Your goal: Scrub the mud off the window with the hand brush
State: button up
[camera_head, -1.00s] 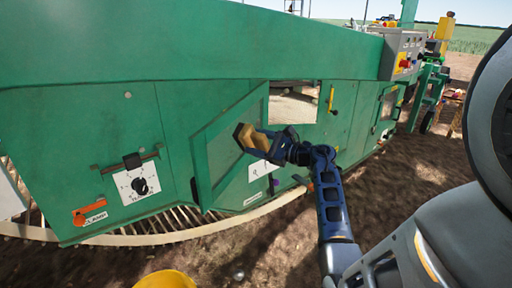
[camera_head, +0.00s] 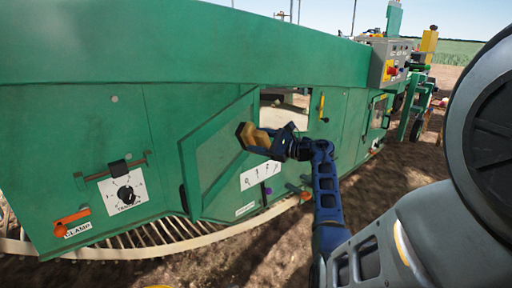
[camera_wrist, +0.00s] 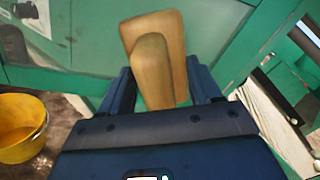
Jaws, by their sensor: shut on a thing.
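My gripper (camera_head: 272,142) is shut on the hand brush (camera_head: 247,134), a tan-brown block held up in front of the green machine's side. In the wrist view the brush (camera_wrist: 152,58) stands between the two dark fingers (camera_wrist: 163,88). A pale, window-like opening (camera_head: 290,110) in the green side lies just behind and above my gripper. It shows only partly, and I cannot tell whether its pane carries mud. In the head view the brush appears in front of a raised green panel (camera_head: 218,150); I cannot tell whether it touches it.
The yellow bucket (camera_wrist: 20,128) stands on the soil at the left of the wrist view. The machine's side carries a tension dial (camera_head: 125,194), an orange clamp handle (camera_head: 72,222) and a yellow handle (camera_head: 322,106). A control box (camera_head: 390,62) sticks out farther right. Soil lies open along the machine.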

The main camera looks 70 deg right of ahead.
jog(key=shift+w, duration=0.15)
jog(key=shift+w+a+p, duration=0.25)
jog(key=shift+a, duration=0.5)
jog(key=shift+w+a+p, duration=0.2)
jog(key=shift+w+a, duration=0.05)
jog(key=shift+a, duration=0.55)
jog(key=shift+w+a+p, duration=0.25)
jog(key=shift+a, duration=0.5)
jog(key=w+a+p, duration=0.1)
jog(key=a+p, duration=0.2)
jog(key=a, duration=0.7)
jog(key=shift+w+a, duration=0.15)
jog(key=shift+a, duration=0.05)
jog(key=v, duration=0.6)
jog(key=shift+d, duration=0.1)
